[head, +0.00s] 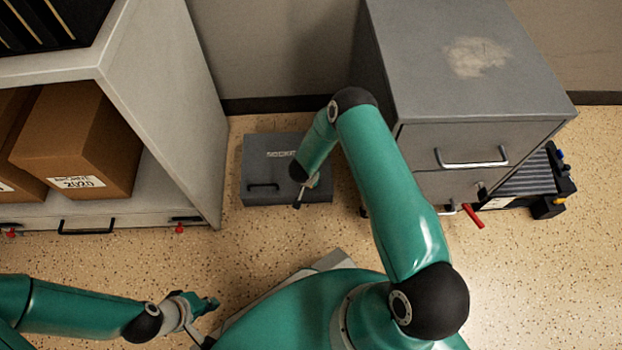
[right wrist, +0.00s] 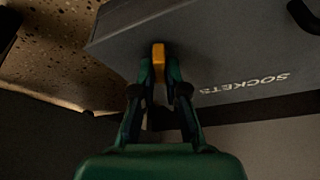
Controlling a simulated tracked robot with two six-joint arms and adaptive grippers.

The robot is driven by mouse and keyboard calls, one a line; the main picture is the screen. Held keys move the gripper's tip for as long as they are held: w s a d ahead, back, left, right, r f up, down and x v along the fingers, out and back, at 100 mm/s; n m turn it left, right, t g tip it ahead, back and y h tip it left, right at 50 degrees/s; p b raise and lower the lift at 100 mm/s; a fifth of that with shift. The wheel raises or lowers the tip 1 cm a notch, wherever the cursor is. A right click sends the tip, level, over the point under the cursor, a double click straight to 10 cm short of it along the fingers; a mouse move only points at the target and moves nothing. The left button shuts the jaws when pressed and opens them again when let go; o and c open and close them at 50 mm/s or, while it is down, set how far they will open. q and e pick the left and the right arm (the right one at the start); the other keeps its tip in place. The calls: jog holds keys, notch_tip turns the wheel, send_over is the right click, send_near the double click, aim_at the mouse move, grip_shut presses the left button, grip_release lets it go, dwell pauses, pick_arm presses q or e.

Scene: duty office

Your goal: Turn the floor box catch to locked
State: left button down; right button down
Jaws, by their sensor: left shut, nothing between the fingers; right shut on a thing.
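The floor box is a low grey box (head: 258,170) on the floor, with a dark handle on its top and white lettering. In the right wrist view its top (right wrist: 225,60) reads "SOCKETS" upside down. The catch is a small orange-yellow piece (right wrist: 158,54), standing upright in that picture between the fingertips. My right gripper (right wrist: 160,72) is shut on the catch; my wrist hides most of this in the head view. My left gripper (head: 208,304) is shut and empty, low at the left, away from the box.
A shelf unit (head: 165,110) with brown cardboard boxes (head: 85,140) stands left of the floor box. A grey drawer cabinet (head: 470,70) stands right, with a red-handled piece (head: 473,216) at its front. Black equipment (head: 535,185) lies beyond it. Speckled floor (head: 230,245) in front is clear.

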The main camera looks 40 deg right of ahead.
jog(key=m, duration=0.2)
jog(key=shift+w+a+m+g, duration=0.25)
jog(key=shift+w+m+g, duration=0.1)
jog(key=shift+m+g, duration=0.05)
jog(key=m+g+b, duration=0.1)
jog(key=m, duration=0.2)
jog(key=shift+f+m+h, duration=0.1)
jog(key=shift+m+h, duration=0.2)
jog(key=m+g+b, duration=0.2)
jog(key=m, duration=0.2)
jog(key=shift+w, duration=0.15)
jog(key=shift+d+m+g+b, duration=0.1)
jog(key=shift+m+g+b, duration=0.45)
jog(key=shift+m, duration=0.85)
jog(key=c, duration=1.3)
grip_release()
jog(key=shift+d, duration=0.1)
jog(key=shift+o, duration=0.5)
